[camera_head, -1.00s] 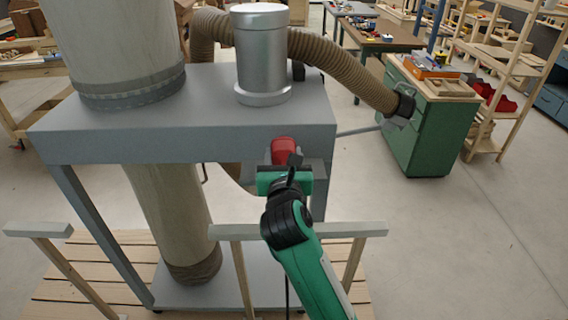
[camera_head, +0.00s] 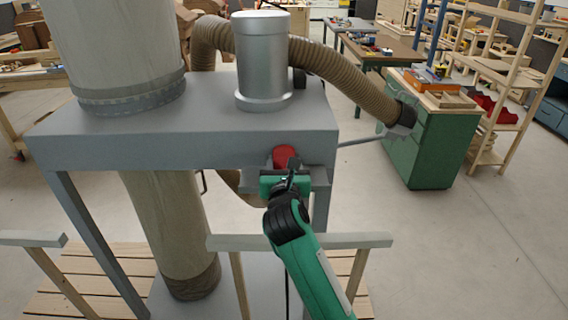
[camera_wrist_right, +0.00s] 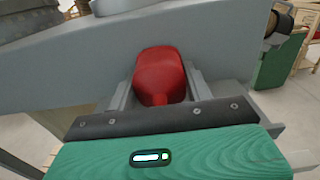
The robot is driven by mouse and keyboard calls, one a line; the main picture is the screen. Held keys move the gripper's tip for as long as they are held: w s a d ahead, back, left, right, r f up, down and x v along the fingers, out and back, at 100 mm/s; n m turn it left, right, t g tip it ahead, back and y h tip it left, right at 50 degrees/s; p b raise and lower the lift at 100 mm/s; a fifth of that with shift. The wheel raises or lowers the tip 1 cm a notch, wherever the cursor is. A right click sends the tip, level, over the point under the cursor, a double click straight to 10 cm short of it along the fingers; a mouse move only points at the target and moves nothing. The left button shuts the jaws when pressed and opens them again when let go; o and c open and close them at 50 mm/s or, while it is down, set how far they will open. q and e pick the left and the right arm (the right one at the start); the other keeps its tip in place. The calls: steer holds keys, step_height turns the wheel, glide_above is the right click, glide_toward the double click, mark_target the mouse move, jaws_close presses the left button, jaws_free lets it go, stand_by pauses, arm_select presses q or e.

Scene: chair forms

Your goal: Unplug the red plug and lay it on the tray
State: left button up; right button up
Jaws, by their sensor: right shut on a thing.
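My right gripper (camera_head: 285,170) is shut on the red plug, coming from the front. The gripper body hides the plug's near end. I cannot tell whether the plug is still seated in a socket. My left gripper is not in view. I cannot make out a tray for certain.
The grey machine (camera_head: 215,143) carries a metal cylinder (camera_head: 262,60) and a ribbed brown hose (camera_head: 345,75). A wooden rail (camera_head: 340,241) crosses in front, near my right arm. A green cabinet (camera_head: 425,145) stands at the right. Open floor lies between it and the machine.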

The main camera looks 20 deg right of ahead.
steer(key=o, duration=1.4)
steer(key=shift+s+a+f, duration=0.15)
steer(key=shift+s, duration=0.35)
steer(key=b+v, duration=0.4)
steer(key=v, duration=0.9)
steer(key=shift+r, duration=0.2)
steer(key=shift+w, duration=0.1)
